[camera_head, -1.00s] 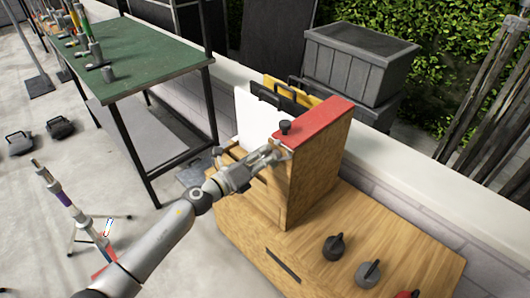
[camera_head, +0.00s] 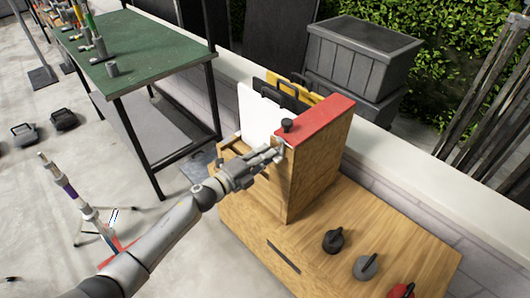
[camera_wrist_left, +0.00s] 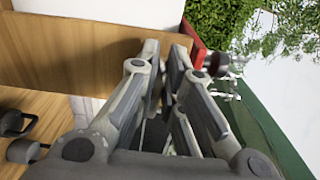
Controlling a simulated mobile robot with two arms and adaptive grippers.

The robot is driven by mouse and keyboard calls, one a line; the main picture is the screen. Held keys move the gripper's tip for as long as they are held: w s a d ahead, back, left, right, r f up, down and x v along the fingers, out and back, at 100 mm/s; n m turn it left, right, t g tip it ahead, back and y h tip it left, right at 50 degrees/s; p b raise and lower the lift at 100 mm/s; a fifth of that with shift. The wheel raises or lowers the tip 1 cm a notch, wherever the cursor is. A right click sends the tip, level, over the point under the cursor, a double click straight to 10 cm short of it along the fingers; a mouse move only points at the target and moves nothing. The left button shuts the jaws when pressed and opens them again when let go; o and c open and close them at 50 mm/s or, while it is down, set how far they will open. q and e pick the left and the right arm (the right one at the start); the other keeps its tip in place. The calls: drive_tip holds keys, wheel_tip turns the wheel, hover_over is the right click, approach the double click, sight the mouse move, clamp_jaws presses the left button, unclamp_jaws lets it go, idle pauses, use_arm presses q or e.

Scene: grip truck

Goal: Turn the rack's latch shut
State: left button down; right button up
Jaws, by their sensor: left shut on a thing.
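The wooden rack (camera_head: 305,190) has an upright board with a red bar (camera_head: 322,119) along its top. A dark knob (camera_head: 287,125) stands at the bar's left end. My left gripper (camera_head: 279,152) is at that end, just below the knob, with its fingers close together. It is shut on a small part there, apparently the latch, mostly hidden by the fingers. The left wrist view shows my left gripper (camera_wrist_left: 167,50) beside the board (camera_wrist_left: 85,50), with the red bar (camera_wrist_left: 195,32) just beyond its fingertips. My right gripper is not in view.
A green table (camera_head: 140,55) stands at upper left, and a grey bin (camera_head: 362,55) behind.

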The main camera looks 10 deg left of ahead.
use_arm(q)
drive_tip(key=shift+f+n, duration=0.1)
drive_tip(key=shift+n, duration=0.3)
drive_tip(key=c, duration=1.6)
unclamp_jaws()
drive_tip(key=shift+o, duration=0.2)
drive_tip(key=shift+a, duration=0.1)
drive_tip(key=v, duration=1.2)
drive_tip(key=shift+f, duration=0.1)
